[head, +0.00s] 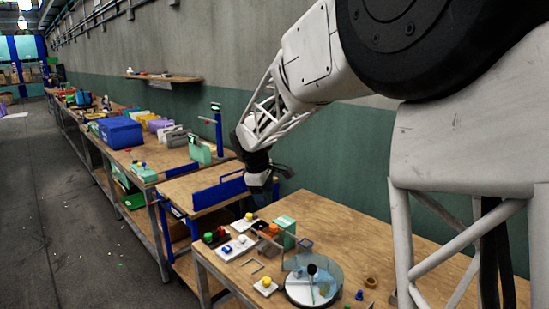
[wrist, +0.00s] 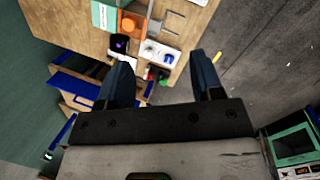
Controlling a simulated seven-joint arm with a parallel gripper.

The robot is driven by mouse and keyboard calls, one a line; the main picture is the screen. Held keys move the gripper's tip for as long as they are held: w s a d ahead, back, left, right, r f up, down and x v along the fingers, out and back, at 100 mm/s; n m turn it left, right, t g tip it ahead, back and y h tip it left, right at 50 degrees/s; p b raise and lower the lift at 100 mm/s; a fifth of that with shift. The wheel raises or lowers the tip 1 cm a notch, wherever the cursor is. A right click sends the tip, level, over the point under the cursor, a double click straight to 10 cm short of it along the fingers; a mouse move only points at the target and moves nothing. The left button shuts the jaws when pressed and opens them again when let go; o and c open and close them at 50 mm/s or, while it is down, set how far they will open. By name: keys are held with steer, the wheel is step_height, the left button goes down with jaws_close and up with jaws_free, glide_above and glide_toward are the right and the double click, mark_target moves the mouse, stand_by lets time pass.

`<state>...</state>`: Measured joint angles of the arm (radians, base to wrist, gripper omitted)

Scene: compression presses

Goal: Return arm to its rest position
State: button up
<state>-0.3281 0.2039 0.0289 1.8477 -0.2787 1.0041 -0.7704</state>
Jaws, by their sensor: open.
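My gripper (wrist: 160,85) is open and empty in the wrist view, its two dark fingers spread apart. Beyond the fingers lie the table's edge and several small items. In the head view my arm reaches out from the right, and my gripper (head: 262,190) hangs above the blue-edged lower bench, behind the near table's far end. Its fingertips are too small and dark to make out there. It appears apart from everything around it.
The near wooden table (head: 350,225) carries a round clear-covered device (head: 312,280), a green-and-white box (head: 284,230), an orange block (head: 268,231) and several button boxes. A blue bin (head: 120,132) stands on the farther bench.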

steer(key=s+d+r+m+y, duration=0.1)
steer(key=s+d+m, duration=0.2)
steer(key=s+d, duration=0.55)
steer(key=s+d+r+m, duration=0.2)
steer(key=s+d+m, duration=0.2)
steer(key=s, duration=0.9)
steer(key=s+d+r+m+y, duration=0.1)
steer(key=s+d+m, duration=0.2)
steer(key=s+d, duration=0.55)
steer(key=s+f+m+t, duration=0.1)
steer(key=s+f+m, duration=0.3)
steer(key=s, duration=1.1)
steer(key=shift+d, duration=0.25)
